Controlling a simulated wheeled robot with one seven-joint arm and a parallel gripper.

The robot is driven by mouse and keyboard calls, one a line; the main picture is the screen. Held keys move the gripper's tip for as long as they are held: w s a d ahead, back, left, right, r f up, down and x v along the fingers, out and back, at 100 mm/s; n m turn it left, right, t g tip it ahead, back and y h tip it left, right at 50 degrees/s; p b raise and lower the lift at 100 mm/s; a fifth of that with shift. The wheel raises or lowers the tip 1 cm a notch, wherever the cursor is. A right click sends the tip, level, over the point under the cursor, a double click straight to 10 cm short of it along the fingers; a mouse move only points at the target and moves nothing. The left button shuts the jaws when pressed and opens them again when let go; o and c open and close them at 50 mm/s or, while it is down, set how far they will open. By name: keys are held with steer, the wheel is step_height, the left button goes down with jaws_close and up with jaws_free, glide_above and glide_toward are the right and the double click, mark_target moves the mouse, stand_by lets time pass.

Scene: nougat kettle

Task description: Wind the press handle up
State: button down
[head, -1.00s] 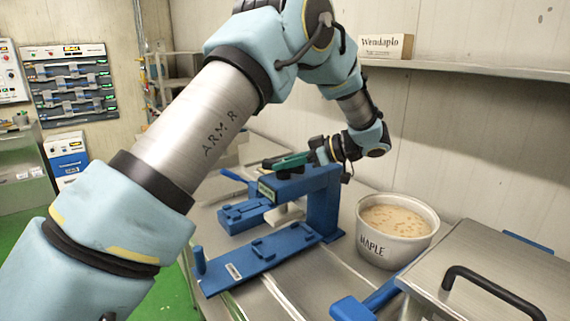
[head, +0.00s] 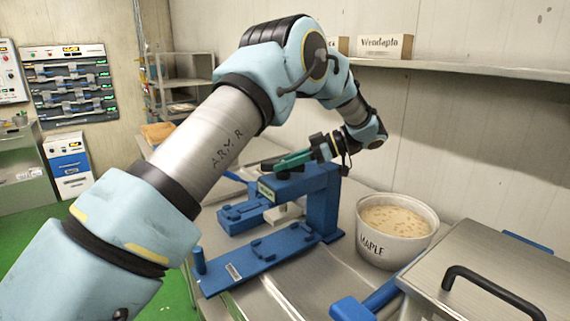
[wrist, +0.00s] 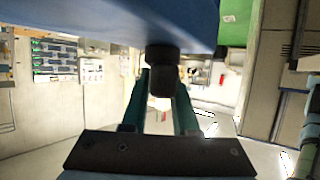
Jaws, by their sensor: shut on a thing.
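The blue press (head: 322,205) stands on the steel table with its arm reaching left over a blue base plate. My gripper (head: 279,166) is at the top of the press, its teal fingers pointing left and slightly down. In the wrist view, the black knob of the press handle (wrist: 162,73) sits between my teal fingers, beside a blue surface. My gripper is shut on this knob. In the head view, my fingers and the top of the press partly hide the handle.
A white pot marked MAPLE (head: 397,232) stands close to the right of the press. A steel lid with a black handle (head: 495,290) fills the near right. A wall shelf with a labelled box (head: 385,46) runs behind my arm.

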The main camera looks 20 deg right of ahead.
steer(key=c, duration=0.7)
jaws_free()
steer(key=shift+a, duration=0.1)
steer(key=shift+s+d, duration=0.1)
steer(key=shift+d, duration=0.25)
steer(key=shift+b+v, duration=0.55)
steer(key=shift+v, duration=4.55)
steer(key=shift+r, duration=0.1)
